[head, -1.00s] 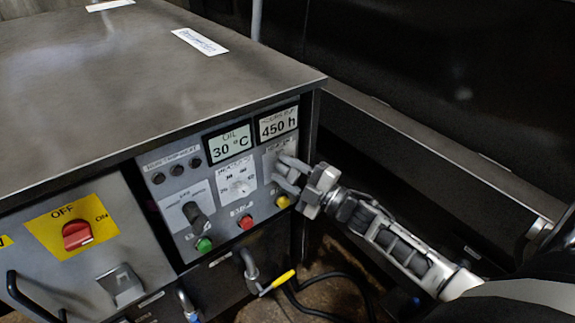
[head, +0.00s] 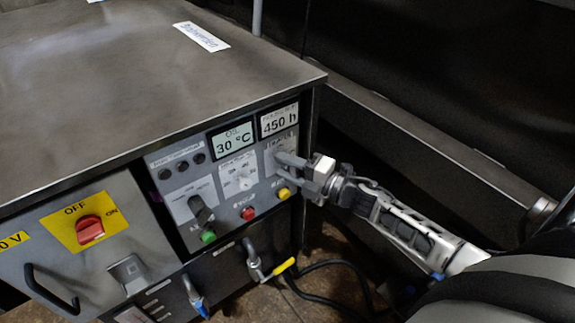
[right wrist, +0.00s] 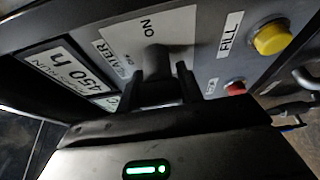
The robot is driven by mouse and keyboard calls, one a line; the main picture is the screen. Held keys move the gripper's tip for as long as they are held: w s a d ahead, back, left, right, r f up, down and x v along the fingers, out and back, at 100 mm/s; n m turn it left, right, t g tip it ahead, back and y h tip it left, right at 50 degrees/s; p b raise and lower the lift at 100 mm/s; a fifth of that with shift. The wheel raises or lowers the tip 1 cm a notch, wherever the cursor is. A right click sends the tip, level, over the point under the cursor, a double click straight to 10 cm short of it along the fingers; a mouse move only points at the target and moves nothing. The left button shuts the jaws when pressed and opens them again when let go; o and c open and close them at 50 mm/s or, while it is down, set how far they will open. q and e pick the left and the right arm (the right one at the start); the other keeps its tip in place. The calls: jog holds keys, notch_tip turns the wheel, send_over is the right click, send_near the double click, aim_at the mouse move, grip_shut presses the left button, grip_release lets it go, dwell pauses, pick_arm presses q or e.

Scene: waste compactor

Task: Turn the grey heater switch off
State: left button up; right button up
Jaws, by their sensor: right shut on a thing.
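The grey heater switch (right wrist: 155,60) is on a light label plate marked ON, with HEATER lettering beside it. In the right wrist view it stands between my two dark fingertips. My right gripper (head: 284,167) is at the upper right of the control panel (head: 212,185) and is shut on the switch; it also shows in the right wrist view (right wrist: 160,88). In the head view my fingers mostly hide the switch, so its exact angle is hard to tell there. My left gripper is not in view.
A yellow button (head: 284,193) sits just below my right gripper, with a red button (head: 248,213) and a green one (head: 208,236) to its left. A dark selector lever (head: 200,208) and a red main switch (head: 90,228) are farther left. Displays read 30 °C and 450 h.

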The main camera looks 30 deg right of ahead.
jog(key=o, duration=1)
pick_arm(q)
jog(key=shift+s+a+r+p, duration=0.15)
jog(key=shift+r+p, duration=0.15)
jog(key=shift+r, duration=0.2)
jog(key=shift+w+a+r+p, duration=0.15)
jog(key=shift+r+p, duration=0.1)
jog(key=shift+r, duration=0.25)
pick_arm(e)
jog(key=v, duration=1.6)
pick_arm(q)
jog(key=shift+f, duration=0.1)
